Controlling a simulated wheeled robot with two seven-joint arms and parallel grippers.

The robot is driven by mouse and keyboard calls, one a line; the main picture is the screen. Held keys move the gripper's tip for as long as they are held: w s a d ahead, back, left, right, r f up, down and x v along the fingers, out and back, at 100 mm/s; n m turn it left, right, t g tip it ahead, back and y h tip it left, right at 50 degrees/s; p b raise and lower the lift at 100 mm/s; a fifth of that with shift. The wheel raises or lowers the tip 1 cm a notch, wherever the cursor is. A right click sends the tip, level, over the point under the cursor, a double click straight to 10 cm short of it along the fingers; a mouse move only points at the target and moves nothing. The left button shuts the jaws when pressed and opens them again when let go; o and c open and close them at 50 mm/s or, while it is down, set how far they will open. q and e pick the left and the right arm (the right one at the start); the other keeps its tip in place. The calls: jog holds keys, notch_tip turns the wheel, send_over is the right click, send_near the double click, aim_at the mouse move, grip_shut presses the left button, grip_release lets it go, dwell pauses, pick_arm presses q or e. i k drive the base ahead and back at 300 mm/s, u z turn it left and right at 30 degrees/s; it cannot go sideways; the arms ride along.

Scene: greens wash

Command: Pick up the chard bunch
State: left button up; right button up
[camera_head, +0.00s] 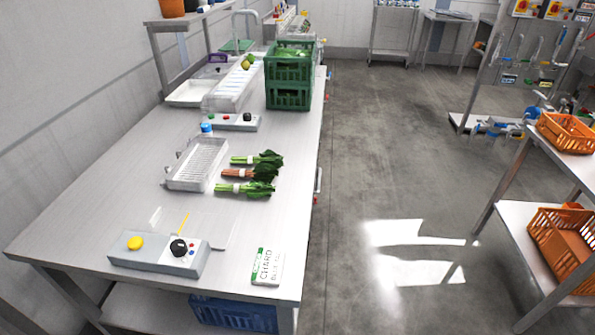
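Three leafy bunches lie side by side on the steel table (95,200), right of a white slotted tray. Their stems point left and their dark green leaves point right. The middle bunch (250,173) has reddish stems with a white band. The far bunch (257,159) and the near bunch (246,189) have pale green stems with white bands. The leaves of the middle bunch touch or overlap its neighbours. A white and green card (268,267) reading CHARD lies near the table's front right corner. Neither of my grippers shows in this view.
The slotted tray (198,163) sits left of the bunches. A grey control box (158,255) with a yellow button and black knob stands in front, another box (233,121) behind. Stacked green crates (289,78) stand at the back right. The table between bunches and card is clear.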

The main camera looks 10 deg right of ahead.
aim_at(266, 172)
jog(key=z, duration=2.2)
jog(key=i, duration=1.35)
jog(key=u, duration=3.85)
jog(key=i, duration=0.5)
jog(key=u, duration=0.05)
